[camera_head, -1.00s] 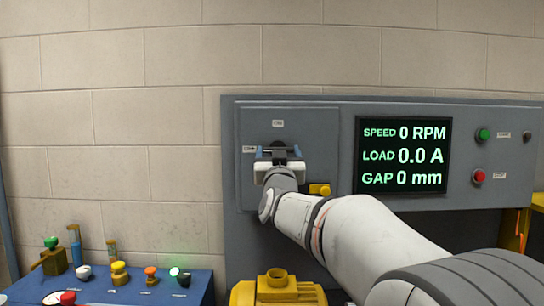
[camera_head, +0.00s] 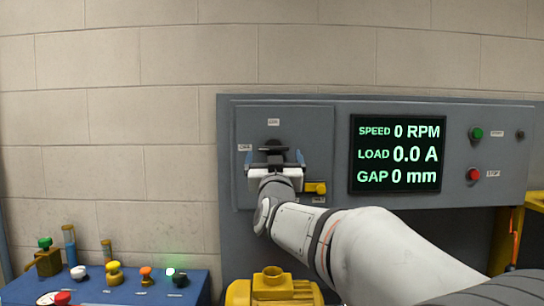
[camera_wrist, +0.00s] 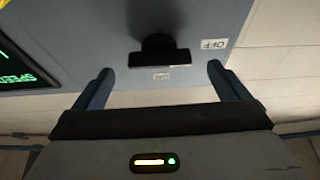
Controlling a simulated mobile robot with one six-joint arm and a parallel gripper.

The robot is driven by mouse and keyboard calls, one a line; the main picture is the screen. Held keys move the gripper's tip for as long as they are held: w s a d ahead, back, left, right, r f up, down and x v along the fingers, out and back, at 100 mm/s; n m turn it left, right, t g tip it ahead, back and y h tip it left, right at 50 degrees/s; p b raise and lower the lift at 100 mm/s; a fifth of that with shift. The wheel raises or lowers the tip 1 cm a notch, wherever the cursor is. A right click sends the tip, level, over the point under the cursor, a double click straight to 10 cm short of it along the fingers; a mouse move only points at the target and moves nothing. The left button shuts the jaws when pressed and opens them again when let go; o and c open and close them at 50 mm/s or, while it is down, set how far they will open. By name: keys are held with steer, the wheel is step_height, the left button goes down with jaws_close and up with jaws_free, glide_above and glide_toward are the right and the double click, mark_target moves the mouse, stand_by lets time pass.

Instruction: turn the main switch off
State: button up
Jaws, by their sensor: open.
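The main switch (camera_head: 272,146) is a black handle on a grey panel door, and it points up toward the label (camera_head: 273,121) above it. It also shows in the wrist view as a dark bar (camera_wrist: 158,57) on a stem. The OFF label (camera_wrist: 214,44) is at its right there; in the head view that label (camera_head: 245,147) is to its left. My gripper (camera_head: 274,158) is open in front of the switch. In the wrist view the fingers of my gripper (camera_wrist: 158,70) stand either side of the handle, apart from it and holding nothing.
A yellow part (camera_head: 315,188) sticks out of the door at the lower right of the switch. The display (camera_head: 397,154) reads 0 RPM, with green (camera_head: 476,133) and red (camera_head: 474,174) buttons beyond. A yellow motor (camera_head: 273,289) stands below; a blue bench (camera_head: 130,287) is at left.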

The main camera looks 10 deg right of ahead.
steer(key=v, duration=0.4)
steer(key=shift+s+b, duration=0.1)
steer(key=shift+b, duration=0.2)
steer(key=s+a+f+n+g+y+p, duration=0.1)
steer(key=s+f+g, duration=0.2)
steer(key=f, duration=0.3)
steer(key=s+f+n+g+y+p, duration=0.1)
steer(key=s+f+g+y, duration=0.1)
steer(key=f, duration=0.4)
steer(key=s+a+f+n+g+y+p, duration=0.1)
steer(key=s+f+g+y+p, duration=0.1)
steer(key=f+g, duration=0.3)
steer(key=shift+s+a+f, duration=0.15)
steer(key=shift+s+f, duration=0.25)
steer(key=shift+f, duration=0.05)
steer(key=shift+s+a+f, duration=0.2)
steer(key=shift+s+f, duration=0.2)
steer(key=shift+f, duration=0.05)
steer(key=s+d+f+g+p, duration=0.1)
steer(key=s+f+g, duration=0.3)
steer(key=s, duration=0.6)
steer(key=s+d+f+m+g+p, duration=0.1)
steer(key=s+f+g, duration=0.4)
steer(key=s+f, duration=0.3)
steer(key=shift+s+d+f+g+h, duration=0.25)
steer(key=shift+s+f+g+h, duration=0.05)
steer(key=shift+s, duration=0.7)
